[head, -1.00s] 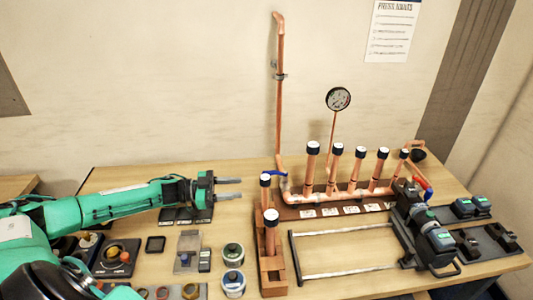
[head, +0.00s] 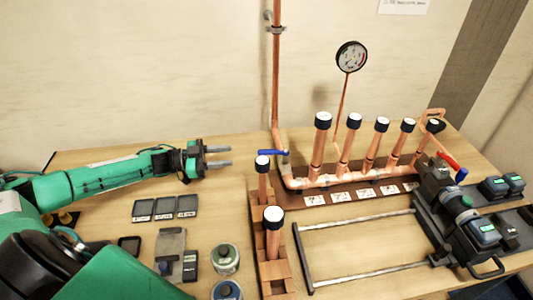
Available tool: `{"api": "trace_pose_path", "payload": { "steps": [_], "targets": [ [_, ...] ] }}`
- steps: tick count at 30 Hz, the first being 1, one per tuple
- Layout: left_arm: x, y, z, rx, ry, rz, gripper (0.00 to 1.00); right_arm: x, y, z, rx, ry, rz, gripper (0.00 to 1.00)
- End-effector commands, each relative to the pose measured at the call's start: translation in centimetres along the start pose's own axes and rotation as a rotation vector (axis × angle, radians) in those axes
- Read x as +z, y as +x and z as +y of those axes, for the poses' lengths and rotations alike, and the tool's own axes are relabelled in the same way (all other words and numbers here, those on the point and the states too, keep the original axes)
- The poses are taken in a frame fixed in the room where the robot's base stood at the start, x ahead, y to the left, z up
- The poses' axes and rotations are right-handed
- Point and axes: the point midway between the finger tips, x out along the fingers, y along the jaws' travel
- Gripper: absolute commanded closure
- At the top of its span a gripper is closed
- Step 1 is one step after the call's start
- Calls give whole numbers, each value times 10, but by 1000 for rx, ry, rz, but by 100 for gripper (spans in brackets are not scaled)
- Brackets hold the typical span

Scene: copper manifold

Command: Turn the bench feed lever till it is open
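A blue lever (head: 271,153) sits on the valve at the foot of the tall copper feed pipe (head: 277,90), left of the manifold (head: 345,181). Its handle points left, crosswise to the upright pipe. My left gripper (head: 219,156) is to the left of the lever, with its two fingers pointing right toward it. The fingers are apart with nothing between them, and a gap separates them from the lever. A red lever (head: 449,159) shows at the manifold's right end. My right gripper is not in view.
Capped copper stubs stand in a wooden rack (head: 272,269) in front of the lever. A pressure gauge (head: 351,57) rises behind the manifold. A metal frame (head: 303,262) and black tool (head: 459,215) lie right. Dark tiles (head: 165,207) and tins (head: 226,258) lie in front of my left arm.

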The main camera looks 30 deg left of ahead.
Motion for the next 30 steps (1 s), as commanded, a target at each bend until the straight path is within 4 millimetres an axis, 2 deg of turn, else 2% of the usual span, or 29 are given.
{"api": "trace_pose_path", "payload": {
  "steps": [5, 21, 25, 30],
  "targets": [
    [-2, 15, 0, 0, 0, 5, 61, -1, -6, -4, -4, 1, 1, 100],
    [-3, 116, 0, 0, 0, 2, 61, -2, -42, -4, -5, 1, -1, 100],
    [-2, 129, 0, 0, -1, 2, 61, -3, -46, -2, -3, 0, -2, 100],
    [0, 137, 0, 0, 0, 0, 61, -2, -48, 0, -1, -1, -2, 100]
  ]
}}
